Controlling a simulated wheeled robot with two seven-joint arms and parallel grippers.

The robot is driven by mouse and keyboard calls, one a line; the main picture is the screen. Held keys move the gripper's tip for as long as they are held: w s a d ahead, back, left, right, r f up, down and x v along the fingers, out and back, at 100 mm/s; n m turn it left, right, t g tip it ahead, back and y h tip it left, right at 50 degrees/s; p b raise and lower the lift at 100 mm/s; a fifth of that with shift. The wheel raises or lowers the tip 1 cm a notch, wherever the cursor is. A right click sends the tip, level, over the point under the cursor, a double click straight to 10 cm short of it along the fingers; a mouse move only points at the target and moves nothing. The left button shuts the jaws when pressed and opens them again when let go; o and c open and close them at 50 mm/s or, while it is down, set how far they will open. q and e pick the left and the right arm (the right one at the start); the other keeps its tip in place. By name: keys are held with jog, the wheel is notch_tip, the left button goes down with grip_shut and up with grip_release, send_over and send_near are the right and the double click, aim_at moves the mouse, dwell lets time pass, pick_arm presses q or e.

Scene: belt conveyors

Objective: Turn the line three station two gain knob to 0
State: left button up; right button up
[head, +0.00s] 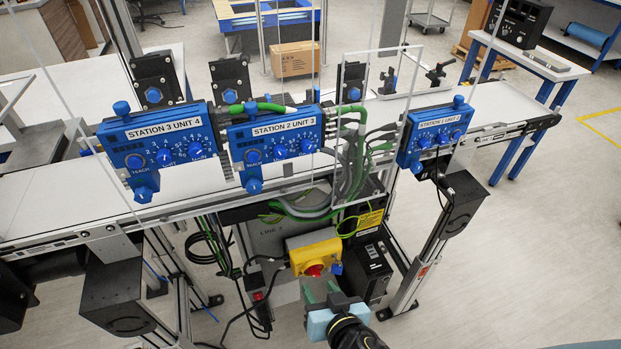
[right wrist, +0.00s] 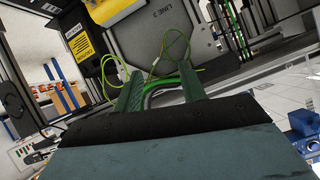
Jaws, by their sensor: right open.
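The blue unit labelled STATION 2 UNIT 3 (head: 273,142) is mounted on the conveyor's near rail, in the middle of the head view. Its face has a row of small knobs; the rightmost knob (head: 306,146) appears to be the gain knob, but its setting is too small to read. My right gripper (head: 321,289) is open and empty, low in front of the yellow switch box and well below the unit. Its two green fingers stand apart in the right wrist view (right wrist: 161,88), with green cable showing between and beyond them. My left gripper is not in view.
Similar blue units, STATION 3 UNIT 4 (head: 162,146) and STATION 1 UNIT 2 (head: 433,134), flank it. A yellow box with a red switch (head: 314,255) sits below on the grey LINE 3 cabinet (right wrist: 165,35). Green and grey cables (head: 352,165) hang between the units. A clear upright panel (head: 408,80) stands right.

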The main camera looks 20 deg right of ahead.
notch_tip(320, 180, up, 14)
jog(key=r+m+t, duration=0.1)
jog(key=m+t, duration=0.2)
jog(key=m+t+h+p, duration=0.1)
jog(key=m+t+p, duration=0.1)
jog(key=m+t, duration=0.1)
send_near(308, 150)
jog(key=w+p, duration=0.1)
jog(key=w, duration=0.1)
jog(key=w+p, duration=0.1)
jog(key=w, duration=0.1)
jog(key=w+p, duration=0.1)
jog(key=w, duration=0.2)
jog(key=shift+r+p, duration=0.25)
jog(key=shift+p, duration=0.05)
jog(key=shift+w, duration=0.55)
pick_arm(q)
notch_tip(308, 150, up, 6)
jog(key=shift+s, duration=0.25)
pick_arm(e)
jog(key=shift+f, duration=0.1)
grip_shut()
